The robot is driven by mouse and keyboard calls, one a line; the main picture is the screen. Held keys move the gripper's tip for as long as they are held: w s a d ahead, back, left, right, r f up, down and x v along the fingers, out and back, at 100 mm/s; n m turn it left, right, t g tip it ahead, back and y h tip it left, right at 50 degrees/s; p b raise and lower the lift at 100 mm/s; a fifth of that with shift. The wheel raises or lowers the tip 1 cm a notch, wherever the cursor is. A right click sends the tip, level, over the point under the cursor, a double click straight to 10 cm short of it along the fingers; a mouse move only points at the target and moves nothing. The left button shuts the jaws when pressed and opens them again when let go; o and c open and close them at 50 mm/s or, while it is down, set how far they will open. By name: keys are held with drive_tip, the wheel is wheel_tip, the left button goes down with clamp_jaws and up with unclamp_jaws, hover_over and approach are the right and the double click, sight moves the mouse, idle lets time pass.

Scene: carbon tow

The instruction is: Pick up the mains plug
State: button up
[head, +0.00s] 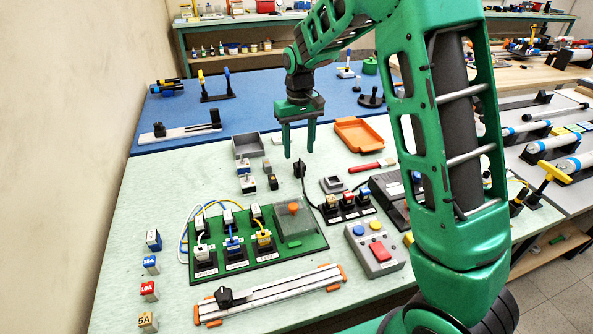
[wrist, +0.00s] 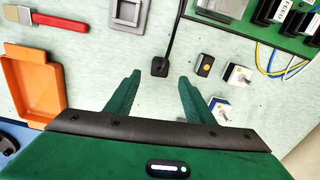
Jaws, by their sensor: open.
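The mains plug (head: 299,168) is small and black and stands on the pale green bench top, with a dark cable running from it to the right. In the wrist view the plug (wrist: 160,67) lies just beyond the fingertips, roughly centred between them, and its cable runs up out of the picture. My gripper (head: 299,153) is open and empty, pointing down above the plug. In the wrist view the two green fingers of my gripper (wrist: 160,77) are spread wide. No contact with the plug is visible.
Small switch blocks (head: 273,182) stand just left of the plug. An orange tray (head: 378,143) and a red-handled tool (head: 365,167) lie to the right. A green board with sockets and wires (head: 290,248) is nearer. A grey tray (head: 238,150) stands behind left.

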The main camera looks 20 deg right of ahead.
sight(300, 161)
drive_tip(key=shift+s+d+f, duration=0.1)
drive_tip(key=shift+s+f, duration=0.05)
drive_tip(key=shift+f, duration=3.3)
drive_tip(key=c, duration=1.1)
